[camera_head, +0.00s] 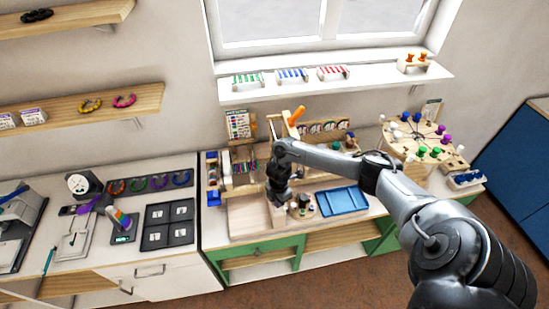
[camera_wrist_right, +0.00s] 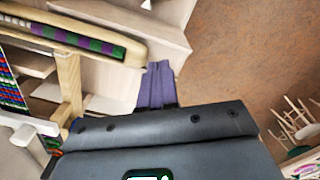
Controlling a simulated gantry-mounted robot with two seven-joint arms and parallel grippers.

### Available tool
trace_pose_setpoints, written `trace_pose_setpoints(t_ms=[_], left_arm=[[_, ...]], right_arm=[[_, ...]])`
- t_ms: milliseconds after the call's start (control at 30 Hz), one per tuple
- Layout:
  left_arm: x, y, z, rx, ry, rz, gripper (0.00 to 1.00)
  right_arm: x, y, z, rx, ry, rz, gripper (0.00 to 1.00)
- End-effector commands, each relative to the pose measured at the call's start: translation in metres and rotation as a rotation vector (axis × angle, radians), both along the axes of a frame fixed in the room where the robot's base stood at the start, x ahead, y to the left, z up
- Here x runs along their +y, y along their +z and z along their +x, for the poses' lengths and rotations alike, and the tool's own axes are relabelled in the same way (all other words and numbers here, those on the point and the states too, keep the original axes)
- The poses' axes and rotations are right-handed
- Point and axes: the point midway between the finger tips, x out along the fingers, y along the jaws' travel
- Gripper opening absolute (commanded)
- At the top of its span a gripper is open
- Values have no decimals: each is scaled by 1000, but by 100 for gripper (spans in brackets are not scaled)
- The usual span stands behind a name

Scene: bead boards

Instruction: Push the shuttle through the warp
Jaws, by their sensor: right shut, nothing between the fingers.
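My right gripper (camera_head: 280,195) is at the wooden loom (camera_head: 228,183) on the workbench. Its purple fingers (camera_wrist_right: 157,72) are together and empty in the right wrist view. A long wooden piece with a rounded end and a purple and green filling, which looks like the shuttle (camera_wrist_right: 85,43), lies just left of the fingertips. Whether the fingertips touch its end I cannot tell. Coloured warp threads (camera_wrist_right: 10,88) show at the left edge of the wrist view, beside a wooden post (camera_wrist_right: 69,85). My arm and hand hide part of the loom in the head view. My left gripper is not seen.
A blue tray (camera_head: 342,201) lies right of the gripper, with small jars (camera_head: 303,203) between. A round board with coloured knobs (camera_head: 425,140) stands farther right. A dark tray (camera_head: 167,224) and scale are at left. A pegged stand (camera_wrist_right: 300,125) shows at the wrist view's right.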

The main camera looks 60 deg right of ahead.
Motion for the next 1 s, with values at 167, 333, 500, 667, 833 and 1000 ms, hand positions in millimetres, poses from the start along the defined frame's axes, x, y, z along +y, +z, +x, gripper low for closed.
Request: trace_pose_setpoints(t_ms=[167,333,500,667,833,1000], left_arm=[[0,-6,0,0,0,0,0],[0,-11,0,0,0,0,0],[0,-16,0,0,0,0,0],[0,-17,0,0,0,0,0],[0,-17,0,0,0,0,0],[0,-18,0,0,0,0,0]], right_arm=[[0,-9,0,0,-1,0,0],[0,-18,0,0,0,1,0],[0,-25,0,0,1,0,0],[0,-28,0,0,1,0,0],[0,-28,0,0,0,0,0],[-1,-29,1,0,-1,-1,0]])
